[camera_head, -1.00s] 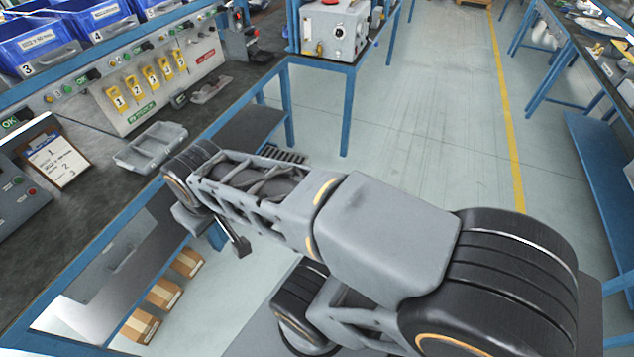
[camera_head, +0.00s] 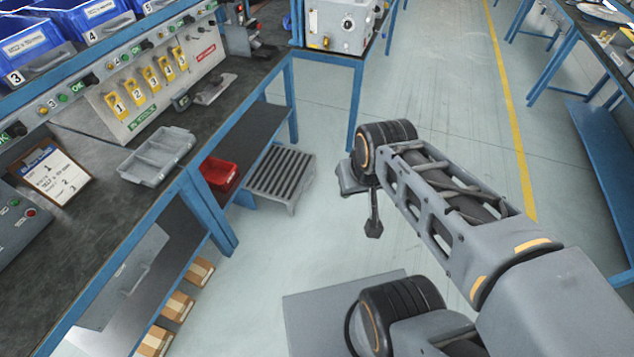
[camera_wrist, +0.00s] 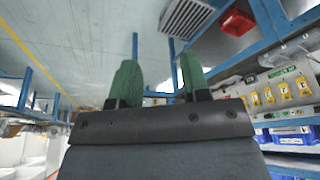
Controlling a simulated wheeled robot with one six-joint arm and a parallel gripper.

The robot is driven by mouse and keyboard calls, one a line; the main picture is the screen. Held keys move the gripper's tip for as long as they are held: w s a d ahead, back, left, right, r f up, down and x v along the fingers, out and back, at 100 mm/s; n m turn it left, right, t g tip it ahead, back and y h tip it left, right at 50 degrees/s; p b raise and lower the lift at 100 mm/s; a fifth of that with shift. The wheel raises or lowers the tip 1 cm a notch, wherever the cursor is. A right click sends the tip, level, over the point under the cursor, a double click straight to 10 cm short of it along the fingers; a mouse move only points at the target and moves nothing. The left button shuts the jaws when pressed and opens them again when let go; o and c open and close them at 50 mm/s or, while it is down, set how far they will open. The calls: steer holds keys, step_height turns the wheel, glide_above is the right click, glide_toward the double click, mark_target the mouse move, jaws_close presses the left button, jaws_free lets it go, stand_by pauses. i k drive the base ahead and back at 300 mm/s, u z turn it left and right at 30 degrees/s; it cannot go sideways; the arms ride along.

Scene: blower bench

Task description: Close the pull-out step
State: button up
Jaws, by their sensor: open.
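The pull-out step (camera_head: 281,173) is a grey slatted platform low on the floor. It sticks out from under the bench into the aisle, left of my arm in the head view. It also shows upside down at the top of the wrist view (camera_wrist: 187,17). My gripper (camera_head: 373,226) hangs in the aisle to the right of the step, clear of it. In the wrist view its two green-padded fingers (camera_wrist: 160,80) stand apart with nothing between them.
The workbench (camera_head: 100,215) with blue legs runs along the left. A red bin (camera_head: 218,173) sits on its lower shelf beside the step. A grey tray (camera_head: 157,156) lies on the bench top. Cardboard boxes (camera_head: 178,306) stand below. The aisle floor (camera_head: 440,95) is open.

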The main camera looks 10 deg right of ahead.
mark_target(281, 174)
steer(key=z, duration=0.2)
steer(key=i, duration=1.85)
steer(key=u, duration=0.7)
